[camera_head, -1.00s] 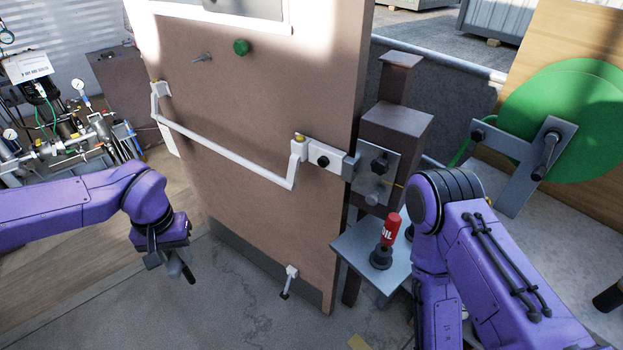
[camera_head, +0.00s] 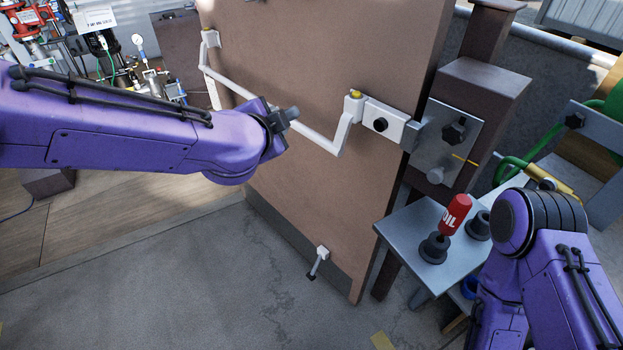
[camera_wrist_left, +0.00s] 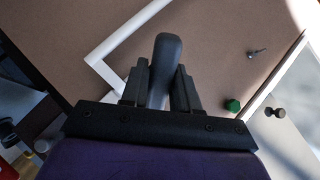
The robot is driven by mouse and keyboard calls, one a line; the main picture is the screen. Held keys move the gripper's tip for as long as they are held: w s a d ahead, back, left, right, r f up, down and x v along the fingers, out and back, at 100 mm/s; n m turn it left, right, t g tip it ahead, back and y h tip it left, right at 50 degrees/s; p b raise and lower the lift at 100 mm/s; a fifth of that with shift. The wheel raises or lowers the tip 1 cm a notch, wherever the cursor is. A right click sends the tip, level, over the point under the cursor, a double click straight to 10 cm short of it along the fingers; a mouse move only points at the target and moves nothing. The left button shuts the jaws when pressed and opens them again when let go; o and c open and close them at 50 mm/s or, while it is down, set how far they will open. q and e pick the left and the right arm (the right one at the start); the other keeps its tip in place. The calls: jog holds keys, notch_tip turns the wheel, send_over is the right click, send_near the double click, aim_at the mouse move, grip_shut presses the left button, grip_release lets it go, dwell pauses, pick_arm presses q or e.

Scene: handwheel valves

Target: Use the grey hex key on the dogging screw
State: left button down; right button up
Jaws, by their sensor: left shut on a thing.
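My left gripper (camera_head: 280,115) is shut on a grey, round-ended bar in front of the brown door. The bar appears to be the grey hex key (camera_wrist_left: 167,62); it sticks out between the two black fingers in the left wrist view, its far part hidden. The white push bar (camera_head: 318,138) crosses the door behind the gripper. Its right end has a yellow spot (camera_head: 356,94) and a white latch case with a black knob (camera_head: 380,125). I cannot tell which of these is the dogging screw. My right gripper is out of view; only its arm shows.
A grey shelf (camera_head: 395,222) right of the door holds a red oil bottle (camera_head: 455,214) in a black holder. A green button (camera_wrist_left: 233,105) and a small grey lever (camera_wrist_left: 257,53) are on the door.

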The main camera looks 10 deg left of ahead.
pick_arm(q)
jog(key=s+d+f+m+h+b, duration=0.35)
jog(key=s+d+m+h, duration=0.4)
jog(key=h, duration=0.35)
jog(key=shift+s+d+r+b+x, duration=0.1)
jog(key=shift+x, duration=0.75)
jog(key=shift+s+d+r+b+x, duration=0.1)
jog(key=shift+x, duration=0.75)
jog(key=shift+s+d+b+x, duration=0.1)
jog(key=shift+x, duration=0.75)
jog(key=shift+a, duration=0.1)
jog(key=shift+b+x, duration=0.3)
jog(key=shift+x, duration=0.9)
jog(key=c, duration=1.4)
grip_release()
jog(key=shift+c, duration=0.2)
grip_shut()
